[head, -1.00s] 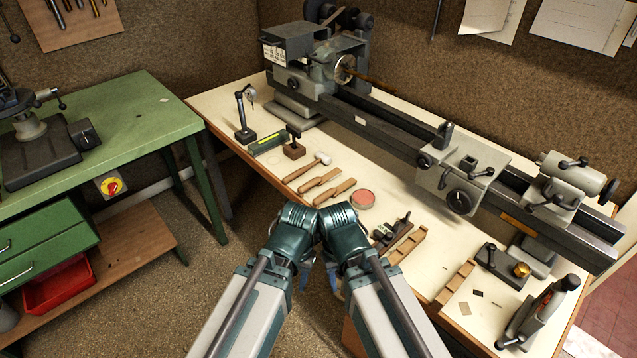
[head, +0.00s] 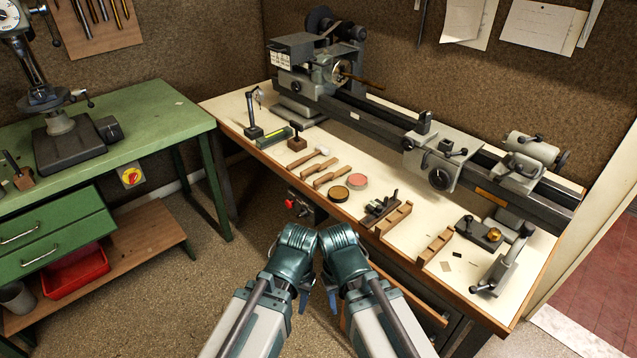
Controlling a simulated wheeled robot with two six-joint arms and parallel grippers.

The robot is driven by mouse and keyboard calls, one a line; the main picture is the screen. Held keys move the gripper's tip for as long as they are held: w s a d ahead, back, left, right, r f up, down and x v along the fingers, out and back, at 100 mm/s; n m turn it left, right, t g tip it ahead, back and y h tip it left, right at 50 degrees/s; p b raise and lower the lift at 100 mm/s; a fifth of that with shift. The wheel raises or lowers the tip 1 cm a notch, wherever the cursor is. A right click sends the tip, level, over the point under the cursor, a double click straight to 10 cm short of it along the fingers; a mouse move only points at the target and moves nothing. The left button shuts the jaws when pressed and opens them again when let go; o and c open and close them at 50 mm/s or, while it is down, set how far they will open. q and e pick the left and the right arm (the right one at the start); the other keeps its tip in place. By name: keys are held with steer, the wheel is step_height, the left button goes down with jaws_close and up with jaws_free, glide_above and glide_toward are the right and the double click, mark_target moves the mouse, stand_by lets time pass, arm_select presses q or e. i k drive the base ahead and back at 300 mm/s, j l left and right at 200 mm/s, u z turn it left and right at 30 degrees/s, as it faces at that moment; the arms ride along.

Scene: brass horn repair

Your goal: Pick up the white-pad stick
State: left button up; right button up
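Three wooden sticks lie side by side near the front edge of the lathe bench. The farthest has a pale white end, and I take it as the white-pad stick (head: 306,159). Two plain-looking wooden sticks, the middle stick (head: 317,169) and the nearest stick (head: 334,177), lie in front of it; their pads are not clear. My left gripper (head: 303,300) and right gripper (head: 332,300) hang close together in front of the bench, pointing down, away from the sticks. Their fingers are mostly hidden behind my wrists, and I see nothing held.
Wooden blocks (head: 395,220) lie farther right. The lathe (head: 400,135) runs along the back. A green bench (head: 150,130) stands at left, with open floor between.

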mark_target(332, 162)
steer(key=j+z, duration=0.1)
steer(key=z, duration=1.55)
steer(key=k+j, duration=0.1)
steer(key=j, duration=4.55)
